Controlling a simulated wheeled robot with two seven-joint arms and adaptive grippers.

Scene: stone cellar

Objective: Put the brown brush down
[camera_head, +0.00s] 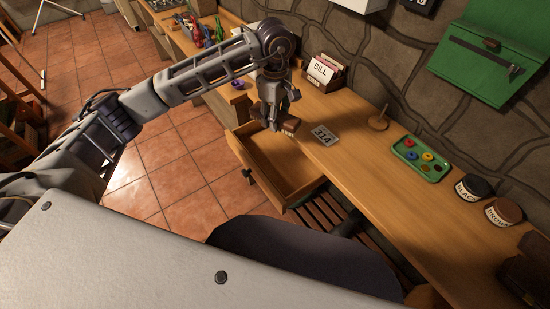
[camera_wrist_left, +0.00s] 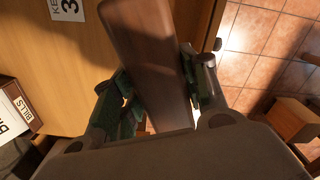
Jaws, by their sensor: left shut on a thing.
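My left gripper (camera_head: 277,116) is shut on the brown brush (camera_head: 290,125), by the open drawer (camera_head: 297,187) at the desk's front edge. In the left wrist view the brush (camera_wrist_left: 146,55) runs as a long brown block between the two fingers of the left gripper (camera_wrist_left: 160,95), with its far end over the wooden desk top (camera_wrist_left: 55,85). Its bristles are hidden, and I cannot tell whether it touches the desk. My right gripper is not in view.
On the desk (camera_head: 375,165), a number card (camera_head: 324,135) lies close to the brush. A bill box (camera_head: 325,72) stands behind.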

